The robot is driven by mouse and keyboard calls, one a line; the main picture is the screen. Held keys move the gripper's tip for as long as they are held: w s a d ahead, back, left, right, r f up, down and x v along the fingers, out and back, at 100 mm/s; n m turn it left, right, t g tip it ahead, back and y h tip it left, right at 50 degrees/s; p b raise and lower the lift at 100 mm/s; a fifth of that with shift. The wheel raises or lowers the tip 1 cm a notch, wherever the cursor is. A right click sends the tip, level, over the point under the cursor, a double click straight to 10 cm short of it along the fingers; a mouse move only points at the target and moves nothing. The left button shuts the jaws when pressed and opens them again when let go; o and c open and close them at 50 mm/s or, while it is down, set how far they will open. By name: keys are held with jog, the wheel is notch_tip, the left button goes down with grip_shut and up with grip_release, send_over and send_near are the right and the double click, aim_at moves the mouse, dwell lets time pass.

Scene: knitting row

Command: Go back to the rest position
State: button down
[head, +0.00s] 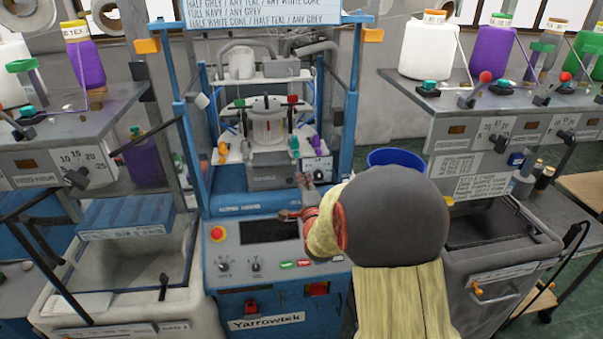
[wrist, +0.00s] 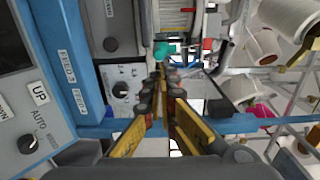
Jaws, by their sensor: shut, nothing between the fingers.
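My gripper (wrist: 171,76) shows in the wrist view with its yellow and dark fingers brought together, empty. In the head view my arm rises from the bottom right of centre, its dark rounded part hiding some of the machine. My gripper there (head: 302,185) is partly hidden by the arm, in front of the blue knitting machine (head: 258,283) and above its control panel. In the wrist view a teal knob (wrist: 163,50) appears just beyond the fingertips; I cannot tell whether they touch.
The control panel has a dark screen (head: 268,231) and a red button (head: 217,233). A blue bucket (head: 397,157) stands behind my arm. Yarn stations with a white cone (head: 428,52) and a purple cone (head: 491,52) flank the machine. A grey bin (head: 130,268) is at left.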

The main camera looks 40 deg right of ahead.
jog(key=shift+v, duration=1.1)
